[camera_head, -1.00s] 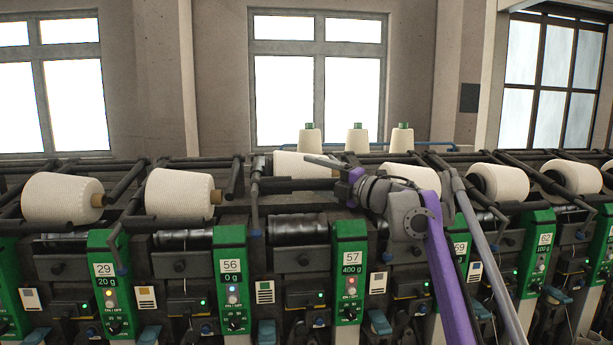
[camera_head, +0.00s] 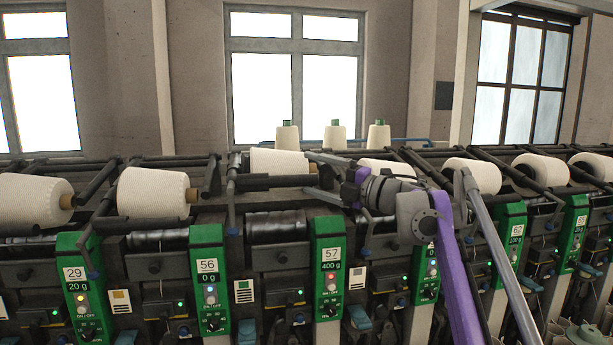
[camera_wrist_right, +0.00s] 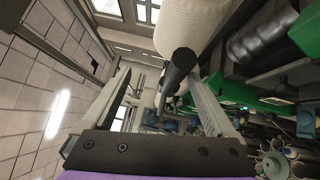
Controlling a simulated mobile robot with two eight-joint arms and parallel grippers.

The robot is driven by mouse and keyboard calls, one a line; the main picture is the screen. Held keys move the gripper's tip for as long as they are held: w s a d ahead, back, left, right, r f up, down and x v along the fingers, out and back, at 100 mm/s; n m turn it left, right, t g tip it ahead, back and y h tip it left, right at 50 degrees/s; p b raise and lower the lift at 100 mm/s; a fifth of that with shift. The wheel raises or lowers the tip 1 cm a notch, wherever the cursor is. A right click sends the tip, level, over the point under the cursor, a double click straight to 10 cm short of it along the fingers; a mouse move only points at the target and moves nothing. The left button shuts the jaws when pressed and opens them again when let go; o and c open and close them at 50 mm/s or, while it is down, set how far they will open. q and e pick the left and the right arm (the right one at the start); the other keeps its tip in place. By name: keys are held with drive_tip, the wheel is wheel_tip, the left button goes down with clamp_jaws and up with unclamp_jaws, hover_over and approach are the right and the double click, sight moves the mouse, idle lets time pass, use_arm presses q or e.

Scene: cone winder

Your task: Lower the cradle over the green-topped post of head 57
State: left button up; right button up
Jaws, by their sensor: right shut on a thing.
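The cradle of head 57 (camera_head: 275,182) shows as a dark horizontal bar with a side arm, in front of a white cone (camera_head: 278,162). The green-topped post of head 57 (camera_head: 329,268), labelled 57 and 400 g, stands below and to the right of the bar. My right gripper (camera_head: 318,178) is shut on the bar's right end, above the post. In the right wrist view a dark round bar end (camera_wrist_right: 178,70) lies between the two grey fingers, beneath a large white cone (camera_wrist_right: 195,22). The exact contact is hard to see. My left gripper is out of view.
Head 56's green post (camera_head: 209,280) stands to the left, and another green post (camera_head: 426,275) is right, partly behind my right arm. Cones on neighbouring cradles, such as this one (camera_head: 155,192), flank the bar. Several slim cones (camera_head: 335,138) stand behind.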

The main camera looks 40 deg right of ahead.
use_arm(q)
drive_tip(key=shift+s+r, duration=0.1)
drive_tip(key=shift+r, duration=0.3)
use_arm(e)
drive_tip(key=s, duration=0.2)
drive_tip(key=shift+s+d+r, duration=0.25)
drive_tip(key=shift+s, duration=0.05)
drive_tip(key=shift+s, duration=0.1)
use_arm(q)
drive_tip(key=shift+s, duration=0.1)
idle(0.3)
